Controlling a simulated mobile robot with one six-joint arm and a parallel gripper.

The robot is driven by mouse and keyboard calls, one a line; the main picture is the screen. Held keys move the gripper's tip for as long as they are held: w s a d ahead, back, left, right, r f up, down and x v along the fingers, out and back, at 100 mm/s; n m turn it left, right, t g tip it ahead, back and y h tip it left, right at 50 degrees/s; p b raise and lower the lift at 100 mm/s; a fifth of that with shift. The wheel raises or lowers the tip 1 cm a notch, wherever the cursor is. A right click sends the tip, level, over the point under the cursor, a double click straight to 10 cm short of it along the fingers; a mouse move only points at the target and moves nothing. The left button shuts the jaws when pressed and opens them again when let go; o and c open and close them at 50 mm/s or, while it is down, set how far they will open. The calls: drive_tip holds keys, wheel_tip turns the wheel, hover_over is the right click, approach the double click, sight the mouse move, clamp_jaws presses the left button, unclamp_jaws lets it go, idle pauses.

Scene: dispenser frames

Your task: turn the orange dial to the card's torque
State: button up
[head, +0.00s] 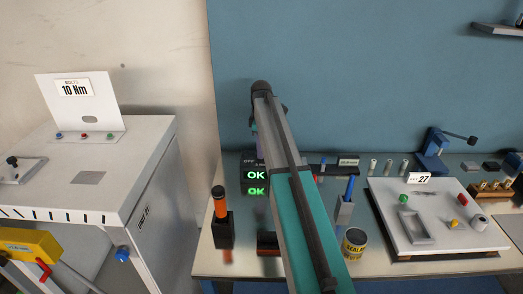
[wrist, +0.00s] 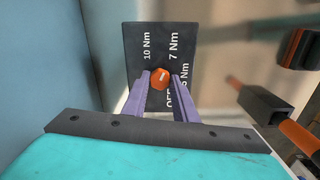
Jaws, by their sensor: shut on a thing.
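The card (head: 74,88) on the white panel at the left in the head view reads 10 Nm. The orange dial (wrist: 161,78) sits on a dark plate (wrist: 140,35) in the wrist view, with a short white mark on its face. The plate's labels read 10 Nm at upper left, 7 Nm at upper right, 5 Nm at right and OFF below. Which label the mark points at is hard to tell. My gripper (wrist: 159,84) is shut on the dial, one purple finger on each side. In the head view my arm hides the dial.
A box with two green OK displays (head: 256,175) stands left of my arm. An orange-handled tool in a black holder (head: 223,229) is nearby. A yellow can (head: 354,243) and a white board (head: 440,235) labelled 27 lie to the right.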

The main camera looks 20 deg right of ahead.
drive_tip(key=n, duration=0.5)
drive_tip(key=n+b, duration=0.1)
drive_tip(key=n, duration=0.4)
drive_tip(key=shift+n, duration=0.4)
drive_tip(key=o, duration=1)
drive_tip(key=shift+o, duration=0.2)
drive_tip(key=shift+r, duration=0.15)
wheel_tip(320, 180, up, 14)
drive_tip(key=b, duration=0.3)
drive_tip(key=shift+f+b, duration=0.2)
drive_tip(key=shift+b, duration=0.1)
drive_tip(key=shift+s+f, duration=0.1)
